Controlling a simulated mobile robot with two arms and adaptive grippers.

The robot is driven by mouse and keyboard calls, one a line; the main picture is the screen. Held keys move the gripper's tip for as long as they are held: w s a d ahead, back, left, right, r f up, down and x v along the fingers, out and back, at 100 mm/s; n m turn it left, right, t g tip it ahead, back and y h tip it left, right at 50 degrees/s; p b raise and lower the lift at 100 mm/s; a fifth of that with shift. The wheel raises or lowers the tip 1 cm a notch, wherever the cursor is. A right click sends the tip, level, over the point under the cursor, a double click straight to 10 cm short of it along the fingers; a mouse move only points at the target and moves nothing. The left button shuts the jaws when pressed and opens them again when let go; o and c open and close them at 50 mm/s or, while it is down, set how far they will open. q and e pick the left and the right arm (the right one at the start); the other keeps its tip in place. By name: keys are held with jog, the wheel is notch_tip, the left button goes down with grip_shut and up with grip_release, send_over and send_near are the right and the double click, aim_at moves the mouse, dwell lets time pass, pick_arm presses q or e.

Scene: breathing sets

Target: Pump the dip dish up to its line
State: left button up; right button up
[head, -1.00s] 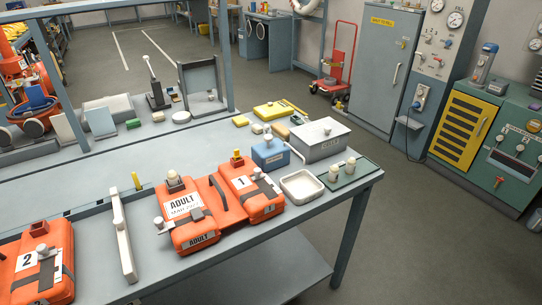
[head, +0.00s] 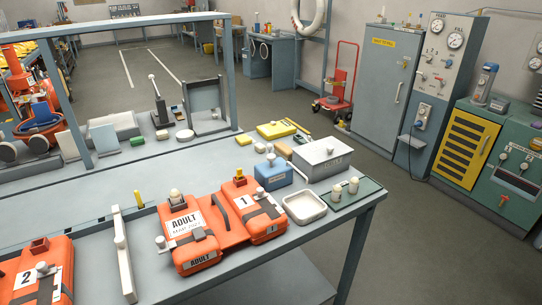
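The dip dish looks to be the shallow white square dish (head: 304,207) near the right front of the bench. Its inside looks pale and plain; I cannot make out a line or any liquid level. A blue box (head: 272,176) with a white knob on top, possibly the pump, stands just behind and left of the dish. Neither of my grippers shows in the head view.
A grey lidded box (head: 322,158) stands behind the dish. A green tray (head: 354,196) with two pale bottles lies to its right, near the bench edge. Orange cases (head: 190,232) stand left of the dish. A white upright bar (head: 123,254) stands further left.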

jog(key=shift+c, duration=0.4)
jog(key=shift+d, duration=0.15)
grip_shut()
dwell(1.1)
